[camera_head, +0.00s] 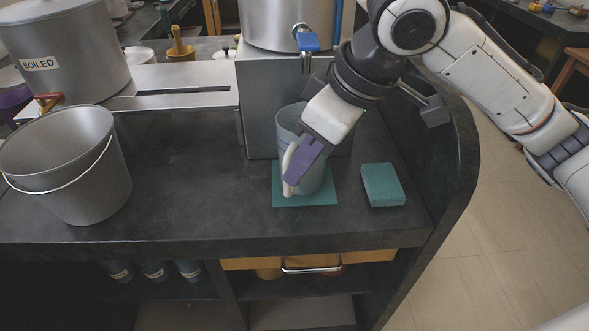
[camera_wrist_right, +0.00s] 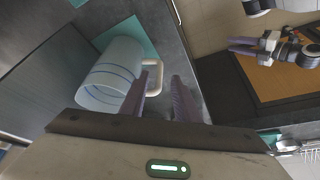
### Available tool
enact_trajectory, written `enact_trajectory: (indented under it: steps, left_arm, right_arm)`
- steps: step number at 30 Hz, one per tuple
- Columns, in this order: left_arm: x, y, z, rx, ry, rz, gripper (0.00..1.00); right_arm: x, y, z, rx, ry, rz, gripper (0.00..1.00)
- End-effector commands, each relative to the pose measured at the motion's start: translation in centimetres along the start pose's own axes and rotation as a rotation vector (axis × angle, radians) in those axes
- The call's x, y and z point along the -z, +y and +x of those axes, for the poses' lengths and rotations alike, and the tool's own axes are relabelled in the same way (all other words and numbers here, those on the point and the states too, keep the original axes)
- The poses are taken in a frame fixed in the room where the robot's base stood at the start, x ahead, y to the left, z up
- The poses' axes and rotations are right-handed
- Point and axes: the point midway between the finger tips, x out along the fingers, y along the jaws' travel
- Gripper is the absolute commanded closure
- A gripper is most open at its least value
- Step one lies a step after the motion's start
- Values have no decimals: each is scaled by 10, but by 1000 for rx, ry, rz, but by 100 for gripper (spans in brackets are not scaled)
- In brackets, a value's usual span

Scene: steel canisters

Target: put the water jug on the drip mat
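The water jug (camera_head: 288,125) is pale grey-blue with a cream handle (camera_head: 290,165). It stands upright on the teal drip mat (camera_head: 290,200), below the steel canister's tap. In the wrist view the jug (camera_wrist_right: 108,75) shows blue bands, with the mat (camera_wrist_right: 130,35) beyond it. My right gripper (camera_head: 298,172) is at the handle. Its purple fingers (camera_wrist_right: 163,85) are apart in the wrist view, with the handle (camera_wrist_right: 154,78) at the gap between them; I see no clear grip. My left gripper (camera_wrist_right: 243,47) shows small in the wrist view; its finger gap is unclear.
A teal block (camera_head: 382,185) lies right of the mat. A steel bucket (camera_head: 70,165) stands at the left, below a canister labelled BOILED (camera_head: 65,50). A steel stand (camera_head: 258,100) is behind the jug. Counter (camera_head: 195,190) between bucket and mat is clear.

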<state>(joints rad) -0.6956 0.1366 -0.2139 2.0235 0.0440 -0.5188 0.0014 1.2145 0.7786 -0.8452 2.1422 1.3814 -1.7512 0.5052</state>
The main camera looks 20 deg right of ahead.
Motion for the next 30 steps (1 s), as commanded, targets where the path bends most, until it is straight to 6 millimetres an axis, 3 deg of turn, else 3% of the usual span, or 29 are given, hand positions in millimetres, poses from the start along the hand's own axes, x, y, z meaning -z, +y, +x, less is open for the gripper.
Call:
enact_trajectory:
  steps: [3,10,30]
  left_arm:
    - [3,0,-4,2,-4,3,69]
    - [10,1,-6,3,2,3,69]
    - [9,3,-6,1,0,-2,69]
  right_arm:
    - [2,0,-28,-2,3,0,71]
    - [0,0,-55,-1,-1,0,71]
    - [0,0,-59,0,-1,0,71]
